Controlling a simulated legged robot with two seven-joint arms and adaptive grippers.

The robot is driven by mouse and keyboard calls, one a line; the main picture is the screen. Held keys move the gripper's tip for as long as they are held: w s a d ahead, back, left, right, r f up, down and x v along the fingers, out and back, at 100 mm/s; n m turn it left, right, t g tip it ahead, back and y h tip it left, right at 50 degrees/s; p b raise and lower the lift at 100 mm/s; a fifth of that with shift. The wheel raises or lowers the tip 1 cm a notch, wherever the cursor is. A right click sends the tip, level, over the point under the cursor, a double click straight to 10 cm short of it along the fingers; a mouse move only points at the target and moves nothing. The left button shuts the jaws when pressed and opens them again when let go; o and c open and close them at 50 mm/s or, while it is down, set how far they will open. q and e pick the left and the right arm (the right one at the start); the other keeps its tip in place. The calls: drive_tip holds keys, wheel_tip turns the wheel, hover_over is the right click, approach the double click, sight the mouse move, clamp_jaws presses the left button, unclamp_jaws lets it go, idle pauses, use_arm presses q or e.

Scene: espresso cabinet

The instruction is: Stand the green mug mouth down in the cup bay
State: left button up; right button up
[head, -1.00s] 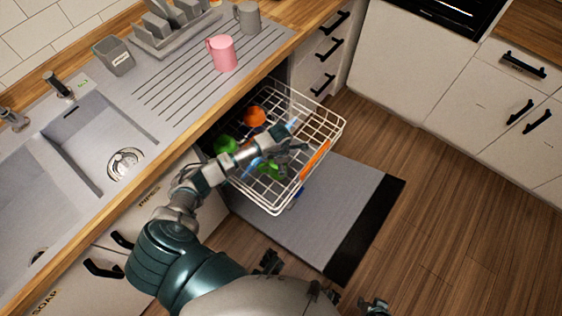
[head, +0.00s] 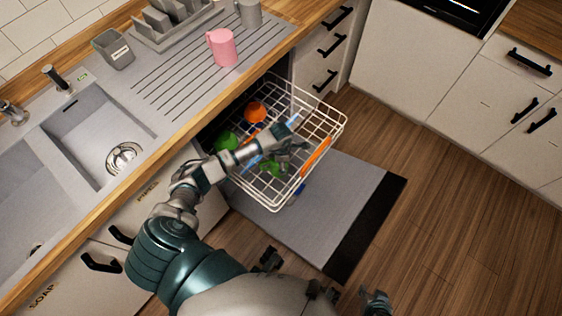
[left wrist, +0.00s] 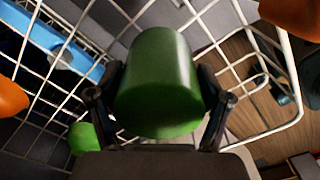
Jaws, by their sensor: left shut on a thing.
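The green mug (left wrist: 158,85) is between the two dark fingers of my left gripper (left wrist: 160,105) in the left wrist view, with the white wire rack around and below it. A solid green end faces the camera; its mouth and handle are not seen. In the head view my left gripper (head: 288,155) is over the pulled-out rack (head: 338,124), with green (head: 269,168) showing under it. The gripper partly hides the mug there. What looks like my right gripper (head: 376,302) is at the bottom edge, small and cut off. The cup bay cannot be told apart.
The rack also holds another green thing (head: 227,142), an orange thing (head: 255,112) and a blue thing (left wrist: 60,42). An orange strip (head: 316,158) lies along its front side. A pink mug (head: 222,47) and grey mug (head: 249,13) stand on the drainer above. Open floor lies right.

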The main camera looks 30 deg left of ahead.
use_arm(q)
drive_tip(key=shift+f, duration=0.3)
use_arm(e)
drive_tip(key=shift+f, duration=0.3)
use_arm(q)
drive_tip(key=o, duration=1.4)
drive_tip(key=shift+o, duration=1.3)
drive_tip(key=shift+a, duration=0.1)
use_arm(e)
drive_tip(key=shift+a+r, duration=0.1)
